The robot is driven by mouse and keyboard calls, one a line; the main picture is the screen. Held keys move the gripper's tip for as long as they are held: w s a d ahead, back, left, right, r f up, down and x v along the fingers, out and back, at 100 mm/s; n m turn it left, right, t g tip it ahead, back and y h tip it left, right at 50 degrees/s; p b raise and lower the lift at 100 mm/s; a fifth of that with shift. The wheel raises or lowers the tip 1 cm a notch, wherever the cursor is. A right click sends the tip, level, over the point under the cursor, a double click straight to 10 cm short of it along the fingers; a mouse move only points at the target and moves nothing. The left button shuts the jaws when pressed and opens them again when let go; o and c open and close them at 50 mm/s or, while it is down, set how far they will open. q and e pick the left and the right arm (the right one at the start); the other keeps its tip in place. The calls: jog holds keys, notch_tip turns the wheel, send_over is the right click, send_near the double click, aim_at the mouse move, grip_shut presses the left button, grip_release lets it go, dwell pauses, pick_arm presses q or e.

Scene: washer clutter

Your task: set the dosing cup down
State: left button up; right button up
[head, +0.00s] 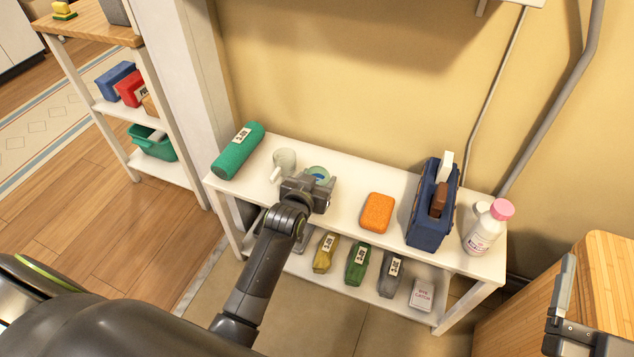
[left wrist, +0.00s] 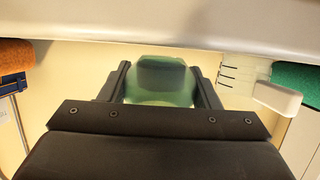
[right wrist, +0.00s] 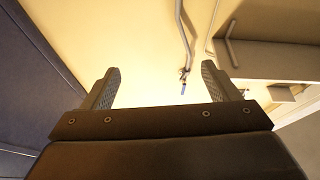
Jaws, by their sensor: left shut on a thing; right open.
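The dosing cup (head: 319,174) is a small, translucent green-blue cup at the left-middle of the white shelf unit's top in the head view. My left gripper (head: 313,183) is shut on it and hides part of it. In the left wrist view the cup (left wrist: 162,82) sits between the two fingers. I cannot tell whether its base touches the shelf top. My right gripper (right wrist: 168,88) is open and empty, facing the wall. It also shows at the lower right of the head view (head: 563,300).
An orange sponge (head: 377,212), a blue caddy (head: 428,225) and a pink-capped bottle (head: 486,230) are to the right. Several packets lie on the lower shelf.

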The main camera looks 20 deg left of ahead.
pick_arm(q)
jog(key=shift+f, duration=0.3)
pick_arm(e)
jog(key=shift+s+a+r+t, duration=0.15)
jog(key=shift+r+t, duration=0.1)
jog(key=shift+r, duration=0.2)
jog(key=shift+s+r+t, duration=0.15)
jog(key=shift+r+t, duration=0.1)
jog(key=shift+r, duration=0.15)
pick_arm(q)
jog(key=shift+f, duration=0.15)
pick_arm(e)
jog(key=shift+n, duration=0.3)
pick_arm(q)
jog(key=o, duration=1)
pick_arm(e)
jog(key=shift+r, duration=0.15)
